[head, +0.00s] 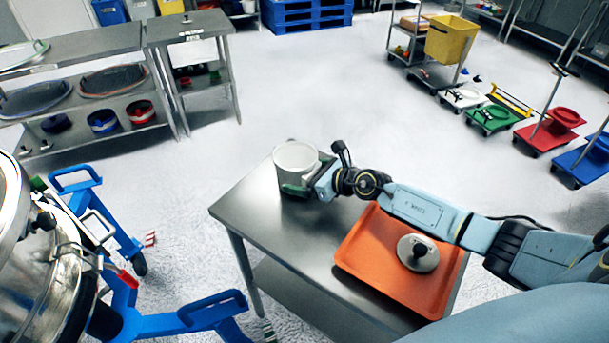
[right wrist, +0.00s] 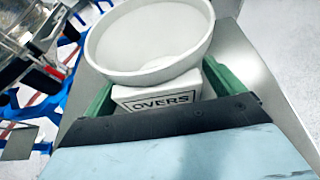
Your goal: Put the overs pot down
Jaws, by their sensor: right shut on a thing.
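The overs pot (head: 296,157) is a pale round pot at the far left corner of the steel table (head: 255,210). In the right wrist view the pot (right wrist: 150,62) looks upright, and its black-framed OVERS label faces my wrist. My right gripper (head: 296,188) comes from the right and is shut on the pot, with a green finger on each side of it. The pot's base is hidden by the gripper, so I cannot tell whether it touches the tabletop. My left gripper is out of view.
An orange tray (head: 371,249) lies on the table under my right arm, with a round metal lid (head: 418,266) with a black knob on it. A steel vessel (head: 40,280) on a blue wheeled frame (head: 185,318) stands at the left. Tabletop between pot and tray is bare.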

